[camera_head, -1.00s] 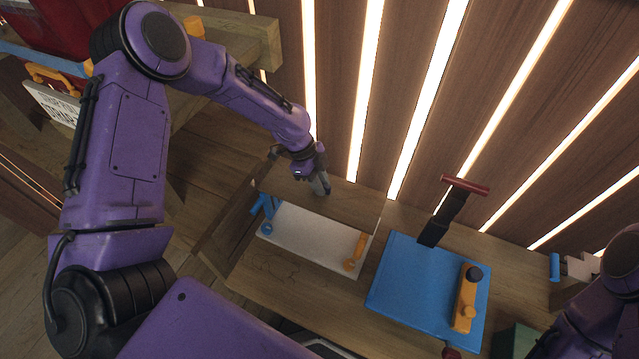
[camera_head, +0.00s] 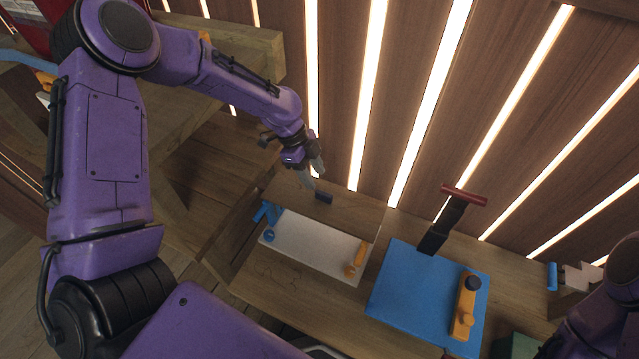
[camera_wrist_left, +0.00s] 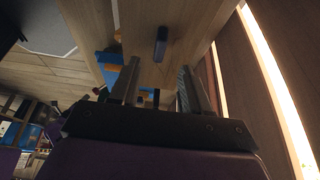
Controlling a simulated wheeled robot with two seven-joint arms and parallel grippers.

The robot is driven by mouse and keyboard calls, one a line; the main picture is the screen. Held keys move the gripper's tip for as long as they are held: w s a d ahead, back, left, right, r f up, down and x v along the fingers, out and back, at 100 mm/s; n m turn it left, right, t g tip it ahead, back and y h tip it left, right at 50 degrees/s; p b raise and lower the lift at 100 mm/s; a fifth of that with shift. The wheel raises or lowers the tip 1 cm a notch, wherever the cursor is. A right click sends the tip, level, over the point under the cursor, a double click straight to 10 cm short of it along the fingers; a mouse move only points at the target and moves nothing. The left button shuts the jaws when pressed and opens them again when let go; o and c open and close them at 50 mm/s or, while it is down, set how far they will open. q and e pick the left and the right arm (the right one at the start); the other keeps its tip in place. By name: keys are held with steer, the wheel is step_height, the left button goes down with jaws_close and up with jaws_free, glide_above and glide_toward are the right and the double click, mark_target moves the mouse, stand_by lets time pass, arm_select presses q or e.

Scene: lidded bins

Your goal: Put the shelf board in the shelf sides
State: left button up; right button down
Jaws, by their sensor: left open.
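A wooden board (camera_head: 345,212), which I take to be the shelf board, lies behind the white panel on the bench, with a small dark blue handle (camera_head: 323,197) standing on it. In the left wrist view the dark blue handle (camera_wrist_left: 161,45) is beyond the fingertips, apart from them. My left gripper (camera_head: 316,180) is open and empty, just above and behind the handle. A wooden side piece (camera_head: 238,232) stands at the board's left end. I cannot tell how the board's ends sit against the sides. My right gripper is out of view.
A white panel (camera_head: 312,247) with blue and orange fittings lies in front of the board. To its right are a blue mat (camera_head: 415,295) with an orange piece (camera_head: 464,305) and a black tool with a red handle (camera_head: 463,195). A slatted wall closes the back.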

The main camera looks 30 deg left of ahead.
arm_select(q)
steer(key=v, duration=0.5)
steer(key=shift+r+p, duration=0.1)
steer(key=shift+p, duration=0.25)
